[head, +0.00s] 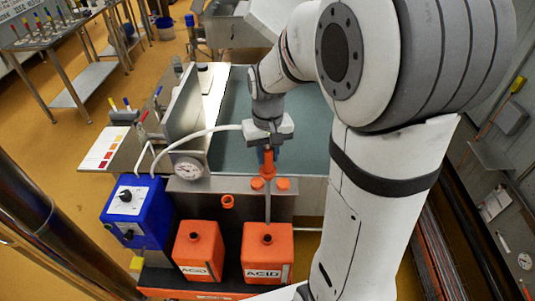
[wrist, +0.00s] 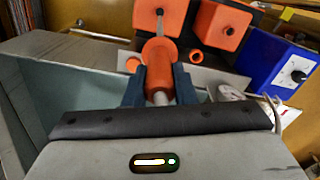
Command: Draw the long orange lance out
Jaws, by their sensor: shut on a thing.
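My gripper (head: 267,152) is shut on the orange lance (head: 268,164), above the steel panel. In the wrist view the dark jaws of my gripper (wrist: 158,82) clasp both sides of the thick orange handle of the lance (wrist: 159,56). Its thin grey tube hangs down towards the right orange acid can (head: 283,256), whose dark round opening (head: 267,239) shows. The tube's lower end appears near the can's back edge, above the opening in the picture. I cannot tell whether it is inside or clear of the can.
A second acid can (head: 198,255) stands to the left, beside a blue pump box (head: 135,210). Orange caps (head: 283,183) sit near the steel panel (head: 205,191), with a gauge (head: 187,170) at its left. A grey-green basin (head: 240,125) lies behind.

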